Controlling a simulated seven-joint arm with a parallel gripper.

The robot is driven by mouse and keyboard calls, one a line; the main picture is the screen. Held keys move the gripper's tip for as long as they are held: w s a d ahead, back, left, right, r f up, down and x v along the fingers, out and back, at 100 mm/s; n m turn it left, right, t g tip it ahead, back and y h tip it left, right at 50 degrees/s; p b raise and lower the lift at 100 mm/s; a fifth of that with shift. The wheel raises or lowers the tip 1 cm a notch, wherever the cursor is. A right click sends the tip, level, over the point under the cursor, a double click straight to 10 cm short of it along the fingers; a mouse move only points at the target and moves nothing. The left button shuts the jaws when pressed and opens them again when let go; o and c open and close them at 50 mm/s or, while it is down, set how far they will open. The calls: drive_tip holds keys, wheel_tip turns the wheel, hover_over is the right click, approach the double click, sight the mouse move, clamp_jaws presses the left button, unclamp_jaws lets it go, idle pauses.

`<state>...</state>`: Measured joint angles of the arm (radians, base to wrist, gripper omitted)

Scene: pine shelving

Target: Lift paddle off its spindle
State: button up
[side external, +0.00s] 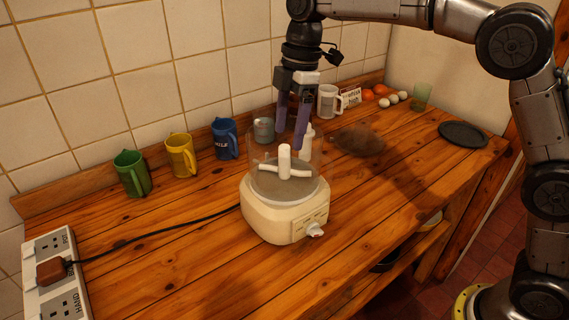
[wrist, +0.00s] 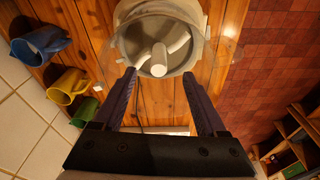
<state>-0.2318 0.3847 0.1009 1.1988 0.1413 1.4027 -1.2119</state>
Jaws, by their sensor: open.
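The white paddle (side external: 285,165) stands in the clear bowl of a cream food processor (side external: 285,215), its hub upright and its arms low over the bowl floor. In the wrist view the paddle (wrist: 160,58) shows near the top middle, inside the round bowl (wrist: 124,45). The spindle is hidden under the hub. My gripper (side external: 292,140) is open and empty, pointing down, with its purple fingers above the paddle and around the height of the bowl's rim. In the wrist view the fingertips (wrist: 160,72) are spread to either side of the hub, apart from it.
Green (side external: 132,173), yellow (side external: 180,155) and blue (side external: 226,139) mugs line the tiled wall. A power strip (side external: 55,275) and cable lie left. The front counter is clear.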

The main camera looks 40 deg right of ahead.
sight(286, 146)
drive_tip(key=shift+w+a+f, duration=0.1)
drive_tip(key=shift+a+f, duration=0.05)
drive_tip(key=shift+f, duration=0.75)
drive_tip(key=shift+a+f, duration=0.2)
drive_tip(key=shift+f, duration=0.65)
drive_tip(key=shift+w+a+f, duration=0.1)
drive_tip(key=shift+a+f, duration=0.05)
drive_tip(key=shift+f, duration=0.75)
clamp_jaws()
